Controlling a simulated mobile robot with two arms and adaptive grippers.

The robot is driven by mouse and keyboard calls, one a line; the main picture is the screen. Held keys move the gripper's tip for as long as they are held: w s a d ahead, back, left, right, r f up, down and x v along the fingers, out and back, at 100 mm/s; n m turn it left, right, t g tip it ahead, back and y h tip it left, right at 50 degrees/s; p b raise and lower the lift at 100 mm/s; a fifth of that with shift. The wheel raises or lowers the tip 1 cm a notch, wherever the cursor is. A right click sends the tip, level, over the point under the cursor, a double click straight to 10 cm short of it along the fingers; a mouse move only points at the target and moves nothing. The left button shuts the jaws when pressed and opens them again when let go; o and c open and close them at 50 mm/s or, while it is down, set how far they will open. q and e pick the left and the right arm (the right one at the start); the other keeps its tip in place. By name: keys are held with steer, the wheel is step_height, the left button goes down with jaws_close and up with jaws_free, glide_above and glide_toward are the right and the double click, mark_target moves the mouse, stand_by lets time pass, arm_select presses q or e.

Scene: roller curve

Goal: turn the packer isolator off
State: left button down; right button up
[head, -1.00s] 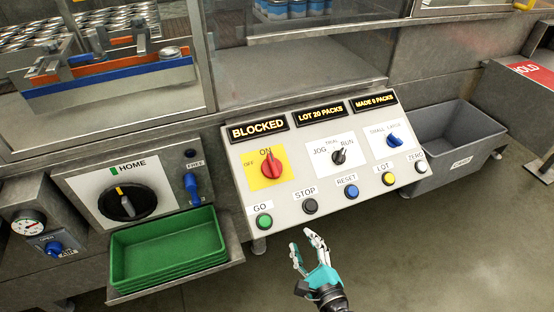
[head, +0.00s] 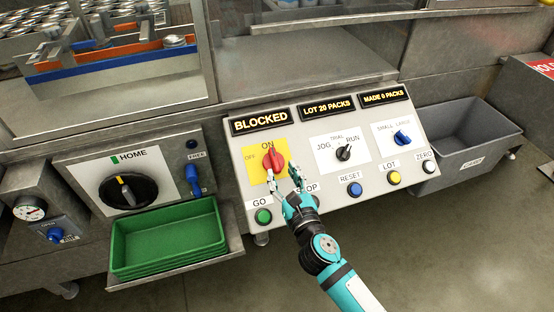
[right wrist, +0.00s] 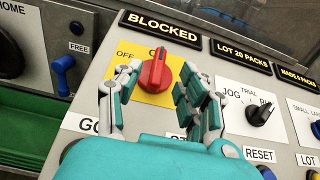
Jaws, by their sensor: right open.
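The packer isolator is a red rotary knob (head: 273,162) on a yellow plate (head: 253,175) marked OFF and ON, at the left of the sloped control panel. In the right wrist view the red knob (right wrist: 155,74) stands upright, its top end toward the ON label, which it partly hides. My right gripper (head: 285,177) is open just below the knob. In the right wrist view its fingers (right wrist: 155,88) lie to the left and right of the knob's lower part, with gaps visible; contact cannot be told. My left gripper is out of view.
The panel has displays reading BLOCKED, LOT 20 PACKS and MADE 6 PACKS. A black JOG/RUN switch (head: 344,153), a blue switch (head: 402,137) and several buttons, including green GO (head: 263,216), are nearby.

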mark_target(275, 157)
steer(key=x, duration=0.5)
jaws_close()
